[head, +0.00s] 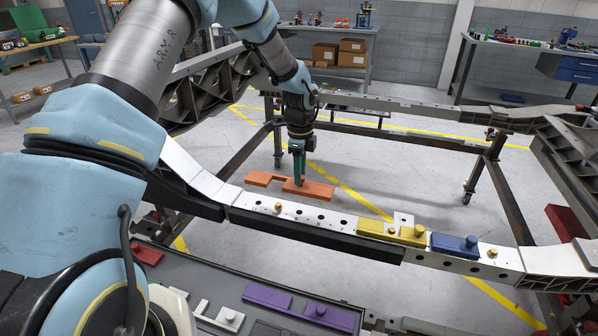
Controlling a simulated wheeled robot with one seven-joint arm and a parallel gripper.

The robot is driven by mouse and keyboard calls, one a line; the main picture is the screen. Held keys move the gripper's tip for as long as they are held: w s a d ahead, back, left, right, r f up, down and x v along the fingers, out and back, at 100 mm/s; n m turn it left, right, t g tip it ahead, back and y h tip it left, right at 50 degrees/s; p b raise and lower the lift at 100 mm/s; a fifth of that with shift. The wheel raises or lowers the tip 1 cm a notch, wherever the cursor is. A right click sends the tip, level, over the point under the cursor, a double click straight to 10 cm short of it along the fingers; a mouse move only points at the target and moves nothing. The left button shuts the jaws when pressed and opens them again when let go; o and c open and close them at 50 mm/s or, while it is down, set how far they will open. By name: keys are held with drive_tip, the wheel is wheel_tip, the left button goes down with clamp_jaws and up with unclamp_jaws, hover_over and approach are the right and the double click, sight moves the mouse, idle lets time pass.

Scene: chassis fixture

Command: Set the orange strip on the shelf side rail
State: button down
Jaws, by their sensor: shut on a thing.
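The orange strip (316,191) is a flat bar with a notch in its left part and a knob near its middle. My gripper (299,182) points down and is shut on the knob. The strip appears in the air, just beyond the near white side rail (330,219) in the picture, and looks apart from it. Its exact height is hard to tell. The rail has a row of holes and a brass pin (278,208) on its left part. My gripper hides part of the strip's middle.
A yellow strip (392,232) and a blue strip (455,244) sit on the rail's right part. A tray (262,278) in front holds a purple strip (297,307), a red piece (147,254) and white parts. The rail's left-middle stretch is bare. Shelves and workbenches stand at the back.

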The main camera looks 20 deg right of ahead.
sight(300, 190)
drive_tip(key=shift+f+b, duration=1.65)
drive_tip(key=shift+f, duration=1.3)
drive_tip(key=shift+f, duration=0.15)
drive_tip(key=shift+f+b, duration=0.55)
drive_tip(key=shift+f, duration=0.7)
drive_tip(key=shift+c, duration=2.4)
unclamp_jaws()
drive_tip(key=shift+r+p, duration=2.8)
drive_tip(key=shift+r, duration=1.3)
